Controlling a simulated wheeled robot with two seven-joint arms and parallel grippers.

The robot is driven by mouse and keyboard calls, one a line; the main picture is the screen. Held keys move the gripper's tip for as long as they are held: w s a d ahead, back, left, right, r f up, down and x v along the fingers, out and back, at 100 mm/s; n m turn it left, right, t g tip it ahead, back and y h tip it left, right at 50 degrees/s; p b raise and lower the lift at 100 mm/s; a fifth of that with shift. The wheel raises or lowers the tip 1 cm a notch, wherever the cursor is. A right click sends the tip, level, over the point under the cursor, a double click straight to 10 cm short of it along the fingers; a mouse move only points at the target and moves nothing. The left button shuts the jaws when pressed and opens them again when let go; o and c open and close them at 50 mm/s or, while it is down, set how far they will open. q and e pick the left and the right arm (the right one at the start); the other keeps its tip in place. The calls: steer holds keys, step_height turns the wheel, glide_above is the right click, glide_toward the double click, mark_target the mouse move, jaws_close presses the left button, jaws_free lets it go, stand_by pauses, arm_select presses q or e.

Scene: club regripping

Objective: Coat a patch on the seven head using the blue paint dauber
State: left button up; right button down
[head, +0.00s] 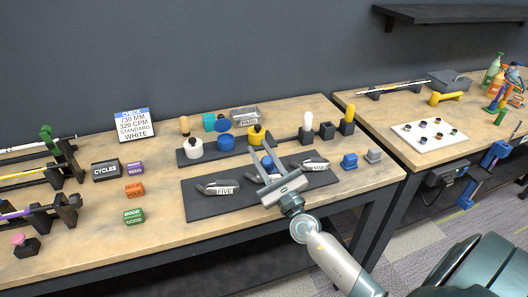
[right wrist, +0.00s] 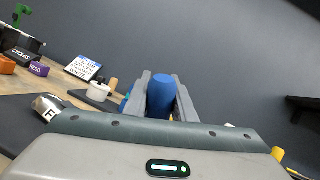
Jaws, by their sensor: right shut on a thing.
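My right gripper (head: 266,161) is over the dark mat, shut on a blue cylinder that looks like the paint dauber. In the right wrist view the blue dauber (right wrist: 161,96) stands between the two grey fingers. On the mat (head: 205,208) a grey club head labelled FIVE (head: 217,187) lies left of the gripper. Another grey club head (head: 316,163) lies right of it; its label is too small to read surely. The gripper hides the mat's middle, so I cannot tell which head is the seven. My left gripper is not in view.
Behind the mat, a dark rack (head: 190,160) holds a white jar (head: 195,147), a blue-topped jar (head: 225,142) and a yellow one (head: 256,134). Label blocks (head: 134,190) and club stands (head: 62,150) are at the left. The table's front strip is clear.

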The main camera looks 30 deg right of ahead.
steer(key=shift+w+a+p, duration=0.15)
steer(key=shift+w+a, duration=0.05)
steer(key=shift+a, duration=0.45)
steer(key=shift+w+a+p, duration=0.15)
steer(key=shift+a, duration=0.45)
steer(key=shift+r, duration=0.1)
step_height(320, 180, up, 6)
steer(key=s+p, duration=0.2)
steer(key=p, duration=0.3)
steer(key=r+p, duration=0.1)
steer(key=s+r+p, duration=0.1)
steer(key=p, duration=0.1)
steer(key=shift+r, duration=0.25)
steer(key=shift+w+f, duration=0.1)
stand_by(0.6)
